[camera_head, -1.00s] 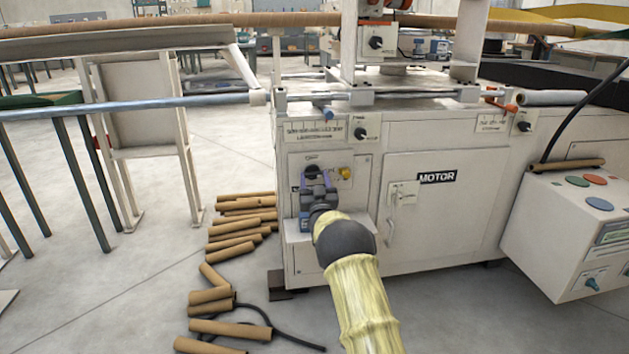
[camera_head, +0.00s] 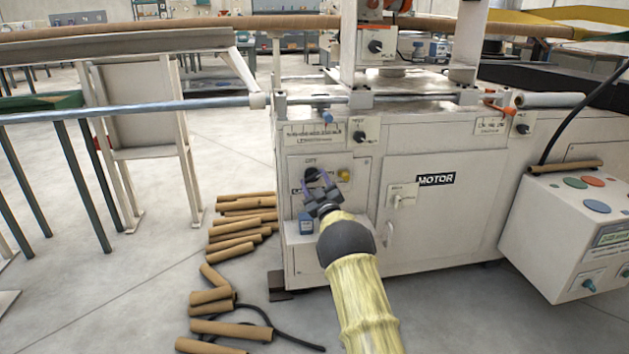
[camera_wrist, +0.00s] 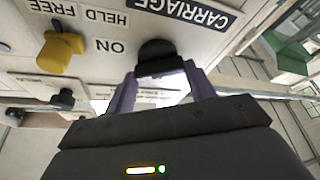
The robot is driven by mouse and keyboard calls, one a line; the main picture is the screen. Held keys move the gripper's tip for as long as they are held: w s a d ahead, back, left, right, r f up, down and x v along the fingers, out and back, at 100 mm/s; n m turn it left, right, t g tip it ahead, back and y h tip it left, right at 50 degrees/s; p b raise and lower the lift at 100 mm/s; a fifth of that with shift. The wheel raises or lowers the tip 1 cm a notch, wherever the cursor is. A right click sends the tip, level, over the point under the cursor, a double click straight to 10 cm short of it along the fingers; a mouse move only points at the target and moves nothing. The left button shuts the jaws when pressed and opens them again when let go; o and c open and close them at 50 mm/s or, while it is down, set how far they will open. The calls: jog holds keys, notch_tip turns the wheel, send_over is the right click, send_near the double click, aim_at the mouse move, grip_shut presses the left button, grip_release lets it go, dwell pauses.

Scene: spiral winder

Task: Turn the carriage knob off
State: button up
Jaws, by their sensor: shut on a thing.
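The carriage knob (camera_head: 312,174) is a black knob on the upper panel of the white machine cabinet, beneath an "OFF" label. My gripper (camera_head: 318,183) is at the knob, shut on it, with its body tilted down to the right. In the wrist view the knob (camera_wrist: 156,54) shows dark between the tips of the two purple fingers, beside the upside-down "CARRIAGE" and "ON" labels. The fingers partly hide the knob, and its pointer cannot be made out.
A yellow knob (camera_head: 344,175) sits just right of the carriage knob; it also shows in the wrist view (camera_wrist: 62,52). Another black knob (camera_head: 360,135) is above. The motor door (camera_head: 435,215) is to the right. Cardboard tubes (camera_head: 235,240) lie on the floor at left.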

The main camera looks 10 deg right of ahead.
jog(key=n+g+y+p, duration=0.1)
jog(key=n, duration=0.1)
jog(key=n+g, duration=0.1)
jog(key=n, duration=0.2)
jog(key=n+y+p, duration=0.1)
jog(key=n, duration=0.2)
jog(key=shift+r+g+y+p, duration=0.15)
jog(key=shift+g+y+p, duration=0.15)
jog(key=shift+g, duration=0.1)
jog(key=n+g+p, duration=0.2)
jog(key=n, duration=0.4)
jog(key=o, duration=1)
